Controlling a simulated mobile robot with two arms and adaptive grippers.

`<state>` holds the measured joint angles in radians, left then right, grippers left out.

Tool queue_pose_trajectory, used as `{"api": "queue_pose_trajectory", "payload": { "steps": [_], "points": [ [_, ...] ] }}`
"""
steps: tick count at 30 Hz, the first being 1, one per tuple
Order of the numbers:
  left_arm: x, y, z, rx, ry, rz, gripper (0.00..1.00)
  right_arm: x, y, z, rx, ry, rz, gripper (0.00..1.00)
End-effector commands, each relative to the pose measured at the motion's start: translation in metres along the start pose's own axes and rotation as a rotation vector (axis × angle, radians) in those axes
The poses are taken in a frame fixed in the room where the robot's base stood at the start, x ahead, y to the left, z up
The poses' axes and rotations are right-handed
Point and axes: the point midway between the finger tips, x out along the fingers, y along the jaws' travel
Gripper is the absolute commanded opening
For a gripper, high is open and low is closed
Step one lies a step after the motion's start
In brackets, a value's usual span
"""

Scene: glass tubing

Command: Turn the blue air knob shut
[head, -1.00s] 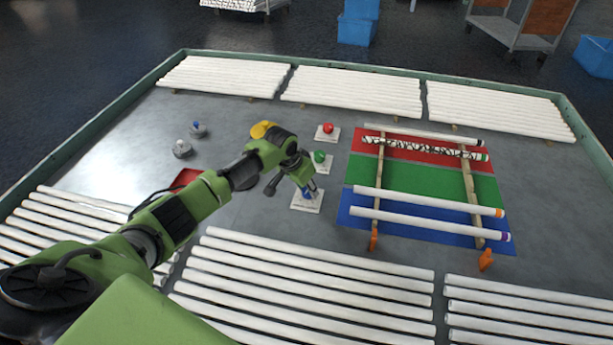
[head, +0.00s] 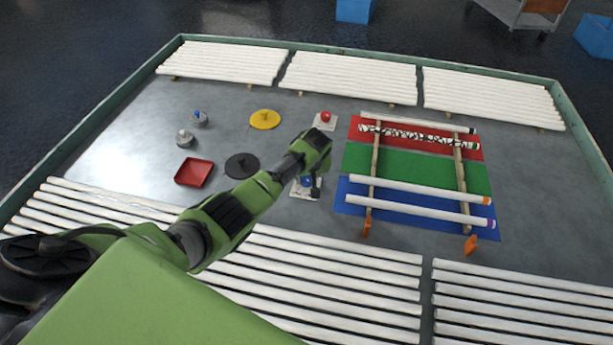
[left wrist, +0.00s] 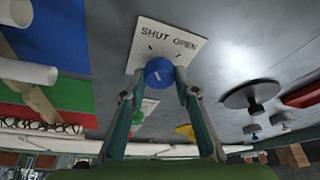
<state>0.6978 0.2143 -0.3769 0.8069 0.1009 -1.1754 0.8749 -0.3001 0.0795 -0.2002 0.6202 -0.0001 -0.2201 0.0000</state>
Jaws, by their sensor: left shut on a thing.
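The blue air knob (head: 306,181) sits on a white plate (head: 299,193) left of the blue mat. In the left wrist view the round blue knob (left wrist: 159,70) has a short white mark on its face. Its plate (left wrist: 170,42) reads SHUT on the left and OPEN on the right. I cannot tell exactly which tick the mark lines up with. My left gripper (head: 312,188) is over the plate, and in the left wrist view its two fingers (left wrist: 160,84) close on the knob's sides. My right gripper is not in view.
A black disc (head: 241,165), yellow disc (head: 264,119) and red tray (head: 193,172) lie left. White tubes rest on rails (head: 374,160) over coloured mats to the right.

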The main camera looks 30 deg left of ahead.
Motion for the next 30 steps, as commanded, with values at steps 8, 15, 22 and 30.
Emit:
{"api": "queue_pose_trajectory", "payload": {
  "steps": [8,15,22,30],
  "points": [
    [0.0008,0.0019,0.0011,-0.120,-0.002,-0.048,0.07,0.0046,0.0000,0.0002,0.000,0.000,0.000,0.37],
    [0.0008,0.0011,0.0006,-0.160,-0.002,-0.065,0.07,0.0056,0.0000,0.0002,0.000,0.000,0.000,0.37],
    [0.0006,0.0010,0.0006,-0.165,-0.002,-0.067,0.07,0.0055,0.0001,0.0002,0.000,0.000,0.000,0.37],
    [0.0006,0.0009,0.0004,-0.165,-0.002,-0.067,0.45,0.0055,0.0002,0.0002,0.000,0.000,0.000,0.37]
  ]
}}
